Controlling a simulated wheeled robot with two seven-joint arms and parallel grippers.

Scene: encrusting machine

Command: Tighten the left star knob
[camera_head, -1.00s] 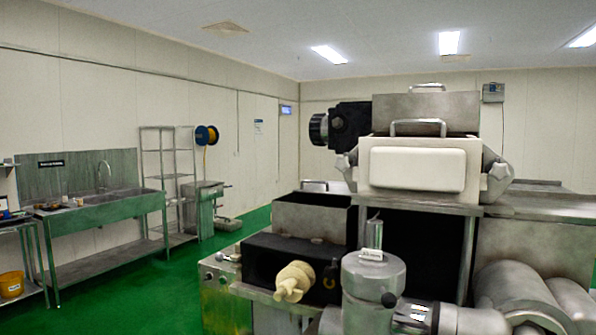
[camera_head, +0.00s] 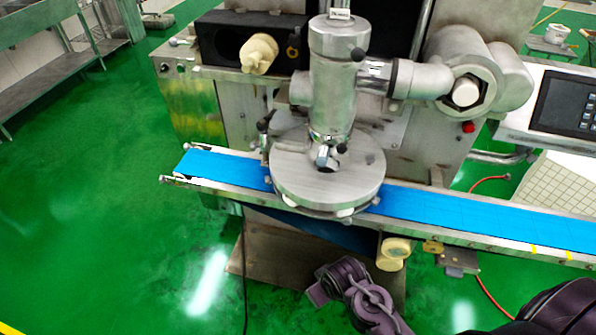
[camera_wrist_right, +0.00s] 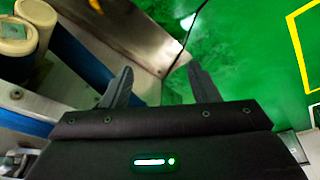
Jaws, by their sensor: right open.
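A cream lobed knob (camera_head: 258,53) sits on the front of a black box on the machine, left of the metal column. Small dark knobs, one at the left of the round housing (camera_head: 264,124) and one at its front (camera_head: 342,148), are too small to show a star shape. I cannot tell which is the left star knob. My right gripper (camera_wrist_right: 160,70) is open and empty in the right wrist view, over the floor and a metal plate. In the head view, my dark purple arm part (camera_head: 355,292) is below the conveyor, apart from these knobs. My left gripper is not in view.
A blue conveyor belt (camera_head: 440,210) crosses under the round metal housing (camera_head: 328,172). A cream cylindrical part (camera_head: 393,254) sits below its front rail; cream parts (camera_wrist_right: 18,35) also show in the wrist view. A thin cable (camera_head: 243,270) hangs down. Green floor at left is open.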

